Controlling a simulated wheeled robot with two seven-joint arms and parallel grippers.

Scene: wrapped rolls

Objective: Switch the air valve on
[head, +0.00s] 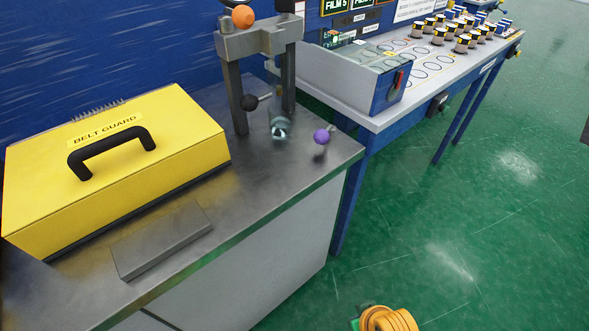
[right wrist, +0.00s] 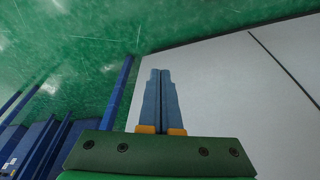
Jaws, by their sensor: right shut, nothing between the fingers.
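No part is labelled as an air valve that I can read, so I cannot tell which one it is. My right gripper (right wrist: 163,72) is shut and empty, in front of the pale cabinet side and touching none of these handles. My left gripper is out of view.
A yellow belt guard box (head: 190,135) with a black handle fills the left of the steel bench (head: 290,175). A flat grey block (head: 160,240) lies before it. A second table (head: 375,122) carries several wrapped rolls (head: 438,36). Green floor (head: 450,220) is open at right.

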